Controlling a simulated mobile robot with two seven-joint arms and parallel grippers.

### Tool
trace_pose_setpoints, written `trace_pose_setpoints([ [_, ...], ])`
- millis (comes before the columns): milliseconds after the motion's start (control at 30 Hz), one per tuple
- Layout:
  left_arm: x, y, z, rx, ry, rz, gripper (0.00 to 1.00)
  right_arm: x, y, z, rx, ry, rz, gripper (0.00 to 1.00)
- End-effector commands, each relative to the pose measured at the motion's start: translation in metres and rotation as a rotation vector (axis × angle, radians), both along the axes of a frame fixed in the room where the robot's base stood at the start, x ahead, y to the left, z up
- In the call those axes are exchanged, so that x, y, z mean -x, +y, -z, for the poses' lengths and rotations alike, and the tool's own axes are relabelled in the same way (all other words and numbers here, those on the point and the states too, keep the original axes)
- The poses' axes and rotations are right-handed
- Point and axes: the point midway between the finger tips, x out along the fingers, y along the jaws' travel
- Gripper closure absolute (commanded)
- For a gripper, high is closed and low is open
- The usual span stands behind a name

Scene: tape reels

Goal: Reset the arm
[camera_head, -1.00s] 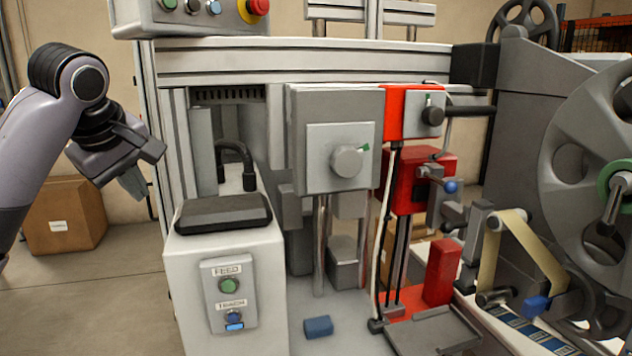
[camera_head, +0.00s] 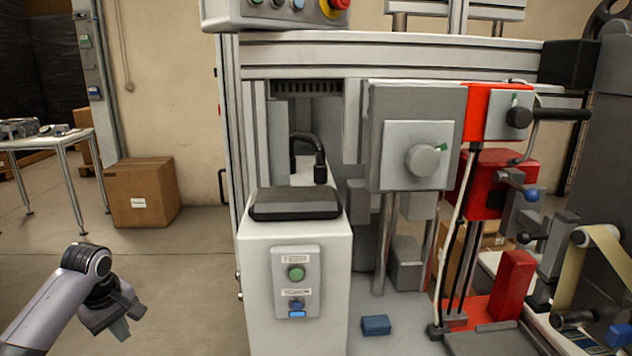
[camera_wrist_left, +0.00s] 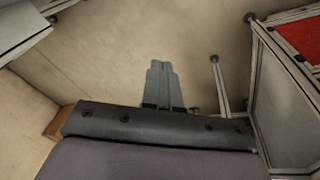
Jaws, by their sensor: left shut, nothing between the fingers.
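My left gripper (camera_head: 122,328) is low at the left of the head view, out over the bare floor and to the left of the white machine cabinet (camera_head: 262,300). In the left wrist view its two fingers (camera_wrist_left: 163,82) lie side by side, shut with nothing between them. It touches nothing that I can see. My purple-grey left arm comes in from the bottom left corner. My right gripper is in neither view.
The machine frame (camera_head: 390,62) and its cabinet stand to the right of the arm. A cardboard box (camera_head: 141,193) lies on the floor behind, with a table (camera_head: 62,142) at the far left. A small blue block (camera_head: 376,325) lies on the machine bed. The floor around the gripper is clear.

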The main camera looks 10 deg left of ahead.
Motion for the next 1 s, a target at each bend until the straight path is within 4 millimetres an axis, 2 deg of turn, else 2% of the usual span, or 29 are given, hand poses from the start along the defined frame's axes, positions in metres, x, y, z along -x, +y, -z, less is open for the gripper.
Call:
trace_pose_setpoints([
  [167, -0.05, 0.026, -0.022, -0.233, -0.233, 0.246, 1.0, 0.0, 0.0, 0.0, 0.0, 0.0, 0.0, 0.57],
  [267, -0.078, 0.04, -0.045, -0.413, -0.353, 0.404, 1.0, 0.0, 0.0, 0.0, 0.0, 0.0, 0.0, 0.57],
  [400, -0.11, 0.051, -0.085, -0.707, -0.485, 0.624, 1.0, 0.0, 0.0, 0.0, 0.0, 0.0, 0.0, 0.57],
  [600, -0.138, 0.049, -0.143, -1.133, -0.587, 0.889, 1.0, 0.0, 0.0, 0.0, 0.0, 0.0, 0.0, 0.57],
  [800, -0.149, 0.032, -0.191, -1.521, -0.618, 1.082, 1.0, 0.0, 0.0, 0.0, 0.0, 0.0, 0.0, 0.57],
  [833, -0.149, 0.026, -0.188, -1.552, -0.618, 1.109, 1.0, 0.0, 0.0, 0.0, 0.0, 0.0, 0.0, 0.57],
  [900, -0.144, 0.001, -0.145, -1.477, -0.627, 1.158, 1.0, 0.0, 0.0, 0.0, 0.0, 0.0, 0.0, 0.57],
  [1000, -0.132, -0.03, -0.099, -1.401, -0.642, 1.217, 1.0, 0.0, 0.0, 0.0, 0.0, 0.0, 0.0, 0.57],
])
